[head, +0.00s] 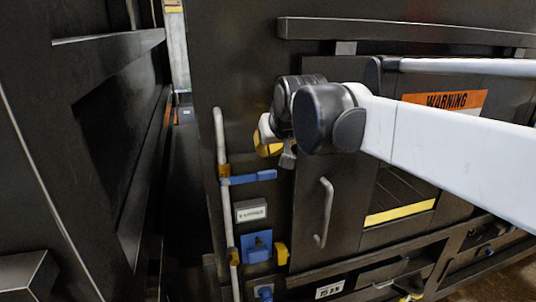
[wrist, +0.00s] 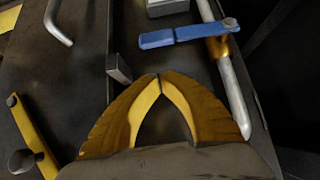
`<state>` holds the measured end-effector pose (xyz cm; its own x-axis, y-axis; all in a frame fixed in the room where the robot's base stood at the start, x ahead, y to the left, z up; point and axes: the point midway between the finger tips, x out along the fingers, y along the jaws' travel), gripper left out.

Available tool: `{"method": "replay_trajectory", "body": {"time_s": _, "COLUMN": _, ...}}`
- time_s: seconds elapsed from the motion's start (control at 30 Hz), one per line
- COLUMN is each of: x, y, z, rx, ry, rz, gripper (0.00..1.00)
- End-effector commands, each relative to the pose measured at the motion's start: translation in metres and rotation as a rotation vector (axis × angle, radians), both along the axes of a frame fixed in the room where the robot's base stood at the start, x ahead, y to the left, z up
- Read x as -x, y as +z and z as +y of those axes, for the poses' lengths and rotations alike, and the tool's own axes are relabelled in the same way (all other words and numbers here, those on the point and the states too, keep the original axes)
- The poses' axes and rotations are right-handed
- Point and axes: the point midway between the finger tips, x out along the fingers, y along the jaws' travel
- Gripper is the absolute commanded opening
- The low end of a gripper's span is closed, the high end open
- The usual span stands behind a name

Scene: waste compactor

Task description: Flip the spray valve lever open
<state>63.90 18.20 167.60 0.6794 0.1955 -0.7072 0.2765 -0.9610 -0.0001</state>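The spray valve lever (head: 250,178) is a flat blue bar. It reaches out sideways to the right from a brass-coloured valve body (head: 223,172) on a grey vertical pipe (head: 219,135). In the wrist view the blue lever (wrist: 185,35) is at the top right, beyond my fingertips and apart from them. My gripper (head: 268,145) is a little above the lever in the head view, partly hidden by my wrist. In the wrist view my gripper's (wrist: 159,77) yellow fingers meet at their tips, with nothing seen between them.
A grey label box (head: 250,210) and a blue switch plate (head: 257,246) sit below the lever. A door with a bent grey handle (head: 325,212) is to the right. An orange warning sign (head: 443,101) is further right. A dark frame (head: 75,150) stands at left, across a narrow gap.

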Motion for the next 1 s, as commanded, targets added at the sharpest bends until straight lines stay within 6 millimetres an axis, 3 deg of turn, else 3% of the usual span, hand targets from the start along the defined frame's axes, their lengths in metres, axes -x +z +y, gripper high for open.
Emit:
{"method": "replay_trajectory", "body": {"time_s": 0.1, "x": 0.002, "y": -0.018, "z": -0.001, "rx": 0.0, "ry": 0.0, "rz": 0.0, "gripper": 0.0}}
{"method": "replay_trajectory", "body": {"time_s": 0.3, "x": 0.001, "y": -0.035, "z": -0.001, "rx": 0.0, "ry": 0.0, "rz": 0.0, "gripper": 0.0}}
{"method": "replay_trajectory", "body": {"time_s": 1.0, "x": 0.001, "y": -0.045, "z": -0.003, "rx": -0.049, "ry": -0.001, "rz": 0.014, "gripper": 0.0}}
